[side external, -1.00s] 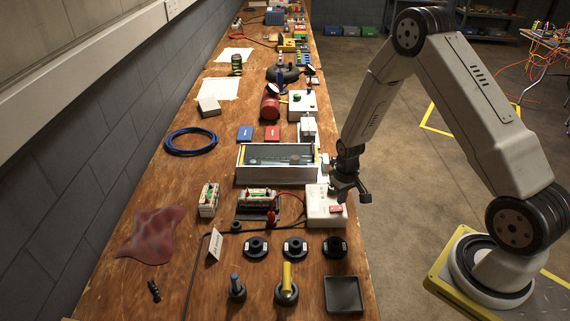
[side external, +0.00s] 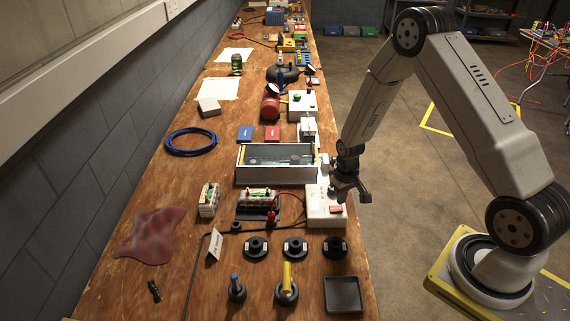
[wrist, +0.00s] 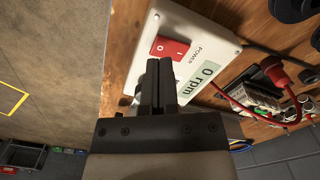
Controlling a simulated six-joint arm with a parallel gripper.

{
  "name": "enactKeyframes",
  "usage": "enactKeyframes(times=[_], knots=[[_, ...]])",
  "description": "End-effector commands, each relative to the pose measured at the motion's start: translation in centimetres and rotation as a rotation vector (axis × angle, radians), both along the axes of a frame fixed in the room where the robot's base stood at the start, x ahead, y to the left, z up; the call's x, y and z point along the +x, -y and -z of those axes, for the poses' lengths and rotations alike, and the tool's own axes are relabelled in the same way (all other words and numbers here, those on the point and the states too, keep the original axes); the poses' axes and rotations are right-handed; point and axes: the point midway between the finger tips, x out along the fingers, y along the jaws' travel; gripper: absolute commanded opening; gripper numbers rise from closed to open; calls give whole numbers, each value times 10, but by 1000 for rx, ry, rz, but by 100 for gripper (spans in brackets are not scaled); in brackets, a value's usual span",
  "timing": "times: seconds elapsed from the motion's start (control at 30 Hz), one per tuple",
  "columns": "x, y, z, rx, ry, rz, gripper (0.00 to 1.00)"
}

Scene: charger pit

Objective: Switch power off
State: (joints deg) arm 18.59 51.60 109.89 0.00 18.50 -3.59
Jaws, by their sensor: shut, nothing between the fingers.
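The red power switch (wrist: 170,48), marked O and I, sits on a white control box (wrist: 205,36) labelled POWER. The box's display (wrist: 193,82) reads 0 rpm. In the side external view the box (side external: 318,204) is at the bench's right edge, with the red switch (side external: 336,209) on top. My gripper (wrist: 160,63) is shut and empty, its fingertips close to the switch's edge. I cannot tell whether they touch it. It also shows in the side external view (side external: 359,195), over the box's right side. Which way the rocker is tipped is unclear.
A long, clear-topped case (side external: 276,176) stands behind the box. Black round bases (side external: 295,247) and a black tray (side external: 344,294) are in front. Open floor lies right of the bench.

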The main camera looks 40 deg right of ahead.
Motion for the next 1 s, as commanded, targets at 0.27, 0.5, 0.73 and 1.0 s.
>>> enactKeyframes(times=[0.27,0.5,0.73,1.0], knots=[[0,0,0,0,0,0,0],[0,0,2,0,0,0,0],[0,0,4,0,0,0,0],[0,0,7,0,0,0,0]])
